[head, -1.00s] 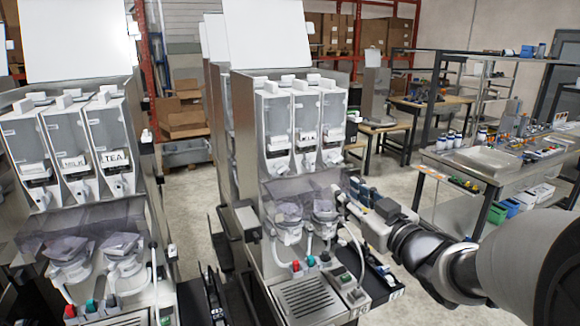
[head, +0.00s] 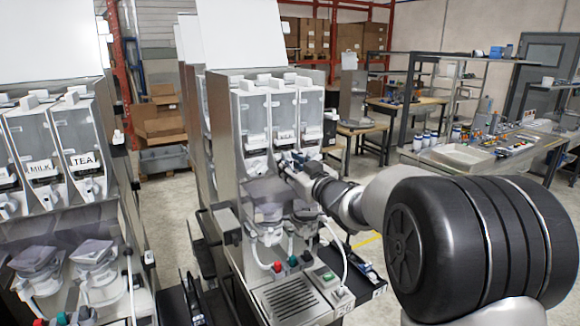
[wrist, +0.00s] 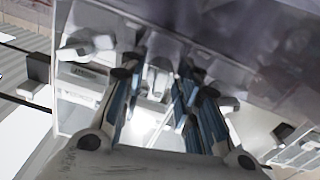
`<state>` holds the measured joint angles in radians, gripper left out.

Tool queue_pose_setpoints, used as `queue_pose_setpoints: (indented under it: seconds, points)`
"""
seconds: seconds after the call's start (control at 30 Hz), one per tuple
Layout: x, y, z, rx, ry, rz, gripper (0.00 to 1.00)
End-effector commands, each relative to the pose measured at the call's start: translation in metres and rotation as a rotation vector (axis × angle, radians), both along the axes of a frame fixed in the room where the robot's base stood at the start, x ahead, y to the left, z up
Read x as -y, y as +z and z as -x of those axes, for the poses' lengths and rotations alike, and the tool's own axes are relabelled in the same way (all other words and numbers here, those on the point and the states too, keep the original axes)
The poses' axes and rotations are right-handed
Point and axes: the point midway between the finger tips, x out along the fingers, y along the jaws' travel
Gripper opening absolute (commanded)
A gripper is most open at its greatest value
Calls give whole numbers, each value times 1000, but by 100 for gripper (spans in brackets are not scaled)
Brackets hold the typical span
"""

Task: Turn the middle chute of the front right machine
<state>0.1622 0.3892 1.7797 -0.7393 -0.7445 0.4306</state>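The front right machine (head: 222,146) has a row of three clear canisters with white chutes below. The middle canister (head: 284,108) stands between the other two. Its chute is largely covered by my gripper (head: 288,158) in the head view, which reaches in from the right at chute height. In the wrist view my gripper (wrist: 160,90) is open, its two blue-padded fingers apart. A pale chute-like part (wrist: 160,76) shows between and beyond the fingertips. I cannot tell whether the fingers touch it.
Below the chutes are clear mixing cups (head: 266,212), tubes, coloured knobs (head: 292,262) and a drip grille (head: 290,298). Another machine (head: 62,180) stands to the left. A workbench (head: 470,160) with small items stands at the right.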

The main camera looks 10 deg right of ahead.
Motion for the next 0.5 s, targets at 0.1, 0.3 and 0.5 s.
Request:
queue_pose_setpoints:
  seconds: [0.1, 0.3, 0.5]
  points:
    - [-1, 0, -3, 1, 0, 0, 30]
    - [-1, 0, -3, 0, 0, 0, 30]
    - [-1, 0, -2, 0, 0, 0, 17]
